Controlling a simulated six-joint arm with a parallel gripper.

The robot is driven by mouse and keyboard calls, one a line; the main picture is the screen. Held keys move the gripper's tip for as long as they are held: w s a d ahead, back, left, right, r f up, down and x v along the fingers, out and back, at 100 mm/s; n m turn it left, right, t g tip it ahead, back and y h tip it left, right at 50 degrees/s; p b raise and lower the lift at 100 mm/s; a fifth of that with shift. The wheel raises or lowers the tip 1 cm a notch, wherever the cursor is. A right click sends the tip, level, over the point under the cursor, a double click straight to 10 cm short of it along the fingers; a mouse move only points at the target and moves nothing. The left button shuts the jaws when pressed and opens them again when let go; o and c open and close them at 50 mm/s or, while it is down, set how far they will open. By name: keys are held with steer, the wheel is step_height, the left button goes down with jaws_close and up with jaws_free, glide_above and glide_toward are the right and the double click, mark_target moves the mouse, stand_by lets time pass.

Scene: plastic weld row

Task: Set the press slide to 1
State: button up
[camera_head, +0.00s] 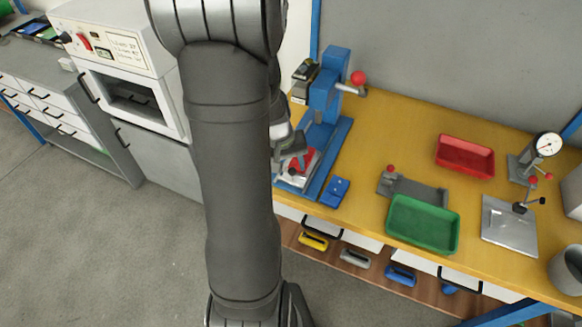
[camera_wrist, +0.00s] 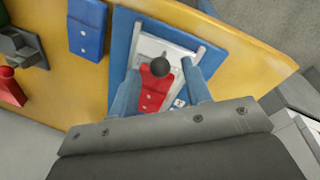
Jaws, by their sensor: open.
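The blue press (camera_head: 325,98) stands on a long blue base at the left end of the yellow bench. Its red slide (camera_wrist: 153,92) sits on a pale plate (camera_wrist: 150,46) on that base and carries a dark round knob (camera_wrist: 160,67). The slide also shows in the head view (camera_head: 299,162), partly covered by my gripper. A small printed label (camera_wrist: 180,102) lies to the right of the slide; I cannot read its digit. My gripper (camera_wrist: 160,68) is open, with one finger on each side of the knob. I cannot tell whether either finger touches it.
A small blue block (camera_head: 335,191) lies beside the press base. Further right are a grey fixture (camera_head: 415,190), a green tray (camera_head: 423,226), a red tray (camera_head: 465,156) and a dial gauge stand (camera_head: 546,146). The press lever with its red ball (camera_head: 358,77) sticks out to the right.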

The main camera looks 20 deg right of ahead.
steer(key=shift+d+f, duration=0.1)
steer(key=shift+f, duration=0.6)
steer(key=shift+c, duration=0.5)
jaws_close()
steer(key=w+d, duration=0.6)
steer(key=shift+w+d, duration=0.25)
steer(key=shift+o, duration=0.5)
jaws_free()
steer(key=shift+r, duration=0.1)
